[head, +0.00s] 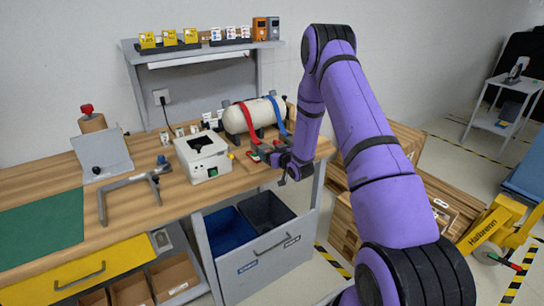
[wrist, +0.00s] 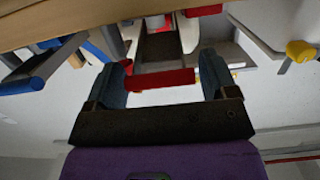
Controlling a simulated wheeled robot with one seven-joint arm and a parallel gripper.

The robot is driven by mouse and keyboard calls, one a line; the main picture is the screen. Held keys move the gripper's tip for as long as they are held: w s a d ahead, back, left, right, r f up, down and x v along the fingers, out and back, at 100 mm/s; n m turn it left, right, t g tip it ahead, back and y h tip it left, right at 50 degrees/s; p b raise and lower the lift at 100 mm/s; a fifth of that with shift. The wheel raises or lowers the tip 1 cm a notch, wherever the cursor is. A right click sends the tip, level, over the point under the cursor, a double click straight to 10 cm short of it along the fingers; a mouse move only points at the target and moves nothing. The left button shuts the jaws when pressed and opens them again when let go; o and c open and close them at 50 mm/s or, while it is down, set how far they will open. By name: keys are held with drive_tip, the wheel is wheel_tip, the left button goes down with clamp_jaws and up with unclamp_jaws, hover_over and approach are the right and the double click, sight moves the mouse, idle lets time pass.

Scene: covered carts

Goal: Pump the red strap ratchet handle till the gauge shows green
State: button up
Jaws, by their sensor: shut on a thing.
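A white tank (head: 258,113) lies on the workbench, with a red strap (head: 246,120) and a blue strap (head: 275,112) over it. The red ratchet handle (head: 253,157) is at the front of the tank, low on the bench. In the wrist view the red handle (wrist: 160,79) spans between my two fingers. My gripper (head: 268,159) is shut on it, and its fingers (wrist: 162,86) touch the handle's ends. A blue handle (wrist: 22,86) shows at the left of the wrist view, apart from my gripper. I cannot make out a gauge reading.
A white box device (head: 203,157) stands left of the tank, with a yellow knob (head: 231,156) beside it. A grey clamp frame (head: 130,192) lies further left. Wooden crates (head: 343,225) stand at right.

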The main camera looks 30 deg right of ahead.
drive_tip(key=shift+w+r, duration=0.25)
drive_tip(key=shift+r, duration=0.65)
drive_tip(key=o, duration=1.2)
drive_tip(key=shift+s, duration=0.2)
drive_tip(key=s+r, duration=0.1)
drive_tip(key=s, duration=0.9)
drive_tip(key=shift+s+d+r, duration=0.15)
drive_tip(key=shift+s+r, duration=0.05)
drive_tip(key=shift+c, duration=0.5)
